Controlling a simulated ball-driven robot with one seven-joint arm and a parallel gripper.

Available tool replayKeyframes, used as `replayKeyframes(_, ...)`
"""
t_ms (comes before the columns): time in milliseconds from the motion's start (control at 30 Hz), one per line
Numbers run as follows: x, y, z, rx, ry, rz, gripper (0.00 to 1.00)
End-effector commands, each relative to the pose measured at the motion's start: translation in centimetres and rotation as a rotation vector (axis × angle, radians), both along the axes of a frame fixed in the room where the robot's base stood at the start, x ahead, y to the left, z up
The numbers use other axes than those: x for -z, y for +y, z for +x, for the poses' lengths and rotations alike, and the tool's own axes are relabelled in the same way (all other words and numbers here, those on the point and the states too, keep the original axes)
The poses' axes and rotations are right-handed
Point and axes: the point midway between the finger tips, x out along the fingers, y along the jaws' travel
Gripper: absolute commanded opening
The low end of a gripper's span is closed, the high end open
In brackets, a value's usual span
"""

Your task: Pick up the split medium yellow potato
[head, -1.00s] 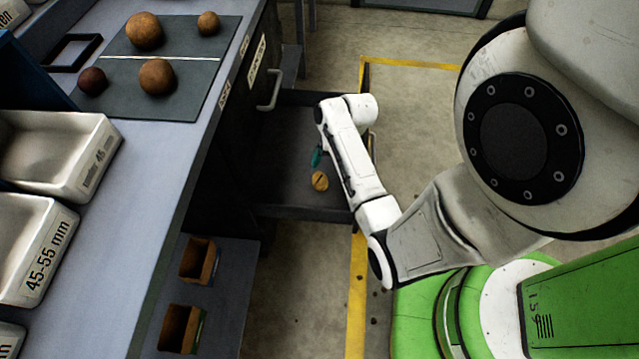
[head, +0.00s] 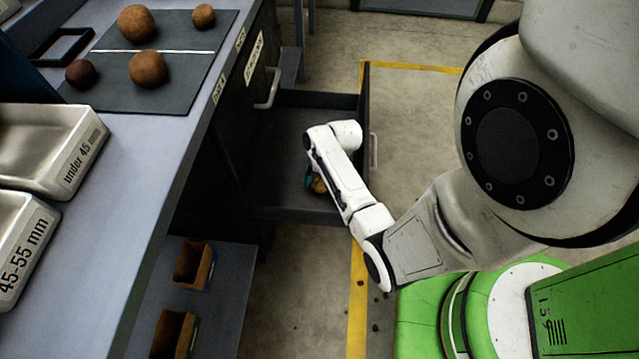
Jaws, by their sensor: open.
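The split yellow potato (head: 319,186) lies in the open drawer (head: 283,200) below the bench. Only a small part of it shows beside my arm, and its split is hidden now. My gripper (head: 310,180) reaches down into the drawer right at the potato. One teal finger shows at the potato's left side; the rest of the gripper is hidden behind my wrist. The jaws are open, and I cannot tell whether a finger touches the potato.
Several potatoes lie on the dark mat (head: 190,82) on the bench (head: 150,130). Labelled white trays (head: 75,150) stand at the left. Small cardboard boxes (head: 192,265) sit on a low shelf. The drawer's walls surround my gripper. Floor is clear beyond the drawer.

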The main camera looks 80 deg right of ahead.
Motion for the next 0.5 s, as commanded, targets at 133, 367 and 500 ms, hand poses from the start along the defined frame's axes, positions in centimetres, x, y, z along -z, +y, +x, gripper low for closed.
replayKeyframes(133, -0.05, -0.02, 0.01, 0.0, 0.0, 0.0, 0.76)
replayKeyframes(367, -0.06, -0.02, 0.01, -0.001, 0.0, -0.001, 0.54)
replayKeyframes(500, -0.06, -0.02, 0.0, -0.001, 0.0, 0.0, 0.4)
